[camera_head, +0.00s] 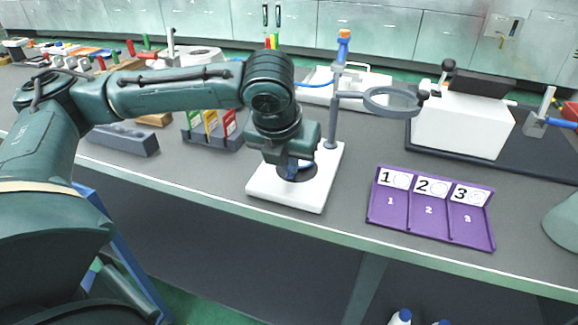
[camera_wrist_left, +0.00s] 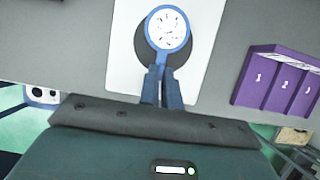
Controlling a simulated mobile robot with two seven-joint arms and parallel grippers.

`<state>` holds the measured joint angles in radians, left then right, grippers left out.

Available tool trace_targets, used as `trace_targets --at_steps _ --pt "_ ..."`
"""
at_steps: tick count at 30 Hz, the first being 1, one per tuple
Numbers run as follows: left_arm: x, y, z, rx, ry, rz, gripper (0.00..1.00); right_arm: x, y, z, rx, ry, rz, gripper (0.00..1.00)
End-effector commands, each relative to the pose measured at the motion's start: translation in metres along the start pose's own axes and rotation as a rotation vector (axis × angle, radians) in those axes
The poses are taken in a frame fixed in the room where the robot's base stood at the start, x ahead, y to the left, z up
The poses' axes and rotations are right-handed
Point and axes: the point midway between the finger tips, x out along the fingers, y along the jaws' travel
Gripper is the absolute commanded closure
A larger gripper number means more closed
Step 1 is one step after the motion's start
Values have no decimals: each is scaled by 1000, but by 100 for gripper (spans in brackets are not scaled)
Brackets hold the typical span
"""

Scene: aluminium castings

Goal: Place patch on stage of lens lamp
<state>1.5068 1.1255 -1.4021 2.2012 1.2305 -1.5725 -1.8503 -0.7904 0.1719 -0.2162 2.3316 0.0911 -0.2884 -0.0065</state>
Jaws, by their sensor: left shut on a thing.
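The patch (camera_wrist_left: 168,28) is a round white disc with dark marks, a blue rim and a short handle. My left gripper (camera_wrist_left: 162,88) is shut on its handle and holds the disc over the stage. In the head view the left gripper (camera_head: 292,167) points down over the lamp's white base (camera_head: 322,190) and hides most of the patch. The stage is a dark round area (camera_wrist_left: 142,48) on this base, partly covered by the patch. I cannot tell whether the patch touches it. The lens lamp (camera_head: 333,115) has a grey post and a ring lens (camera_head: 393,101) to the right.
A purple tray (camera_head: 428,225) with three numbered compartments lies to the right. A white box (camera_head: 460,125) stands behind it on a dark mat. A rack of coloured cards (camera_head: 212,128) and a grey block (camera_head: 125,138) are to the left. The bench front edge is near.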

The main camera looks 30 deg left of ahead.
Motion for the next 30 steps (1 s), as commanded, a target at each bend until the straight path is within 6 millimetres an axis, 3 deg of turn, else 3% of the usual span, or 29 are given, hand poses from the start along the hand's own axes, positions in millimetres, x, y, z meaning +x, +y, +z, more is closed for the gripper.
trace_targets --at_steps 12,13,20,30 --pt "9 0 -4 0 1 -1 100 -6 0 -4 -1 8 0 64" --pt "9 0 -4 0 -1 -1 93 -6 0 -3 -1 6 0 64" --pt "9 0 -4 0 -1 -1 74 -4 1 -1 -3 1 0 64" --pt "6 0 -2 0 -2 -1 73 -3 1 2 -4 1 1 64"
